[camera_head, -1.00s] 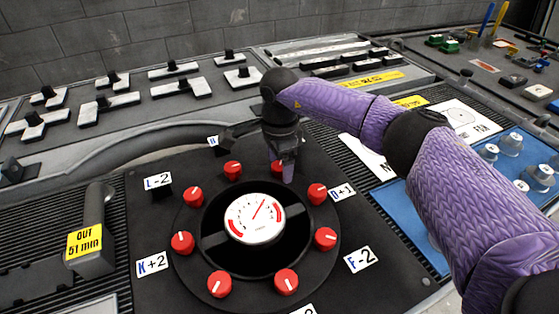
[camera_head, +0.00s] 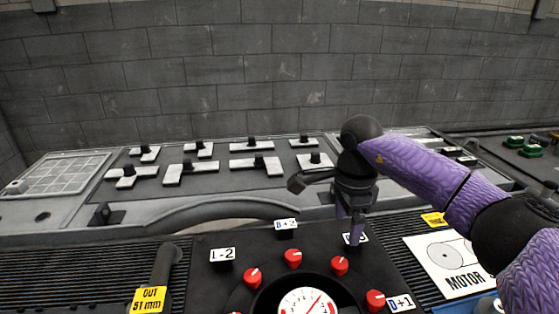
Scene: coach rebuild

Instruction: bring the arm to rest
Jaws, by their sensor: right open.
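My right gripper (camera_head: 349,238) points down over the black panel, its jaws open with nothing seen between them. Its fingers are just behind a red knob (camera_head: 340,265) in the picture and partly cover a small white label. The purple sleeve of my right arm (camera_head: 420,168) comes in from the right edge. My left arm and gripper are not in view.
More red knobs (camera_head: 292,258) ring a white dial (camera_head: 306,302), cut off at the bottom. White levers with black knobs (camera_head: 257,165) stand behind a curved grey rail (camera_head: 225,212). A grey handle (camera_head: 160,277) stands at left. A brick wall (camera_head: 250,75) closes the back.

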